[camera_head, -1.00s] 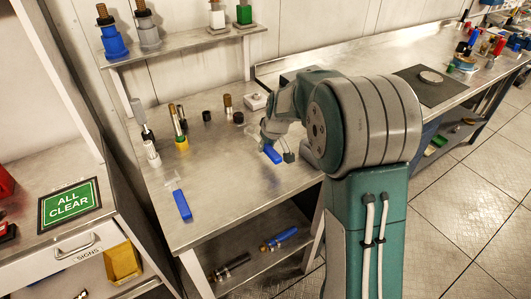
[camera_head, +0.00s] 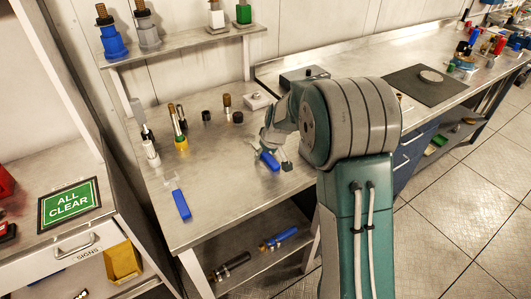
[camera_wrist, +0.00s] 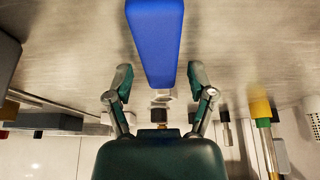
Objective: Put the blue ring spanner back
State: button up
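A blue-handled tool (camera_head: 269,160) is on the grey bench by my gripper, partly hidden by my arm. Its blue handle fills the upper middle of the wrist view (camera_wrist: 155,40), the narrow end towards me. My gripper (camera_wrist: 160,80) is open, with one finger on each side of the handle and a visible gap on both sides. A second blue-handled tool (camera_head: 181,204) with a pale flat head lies at the bench's left front. I cannot tell from its head which tool is the ring spanner.
Several upright cylinders, one with a yellow base (camera_head: 181,142), stand at the back left of the bench. A shelf (camera_head: 180,45) with fittings is above. A lower shelf (camera_head: 235,290) holds more tools. The front middle of the bench is clear.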

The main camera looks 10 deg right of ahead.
jog(key=v, duration=1.2)
jog(key=s+a+r+m, duration=0.1)
jog(key=s+r, duration=0.3)
jog(key=s, duration=0.3)
jog(key=s+a+r+m, duration=0.1)
jog(key=s+r, duration=0.3)
jog(key=s, duration=0.4)
jog(key=s+m+t+h, duration=0.1)
jog(key=s, duration=1.4)
jog(key=shift+f+m, duration=0.3)
jog(key=shift+f, duration=0.15)
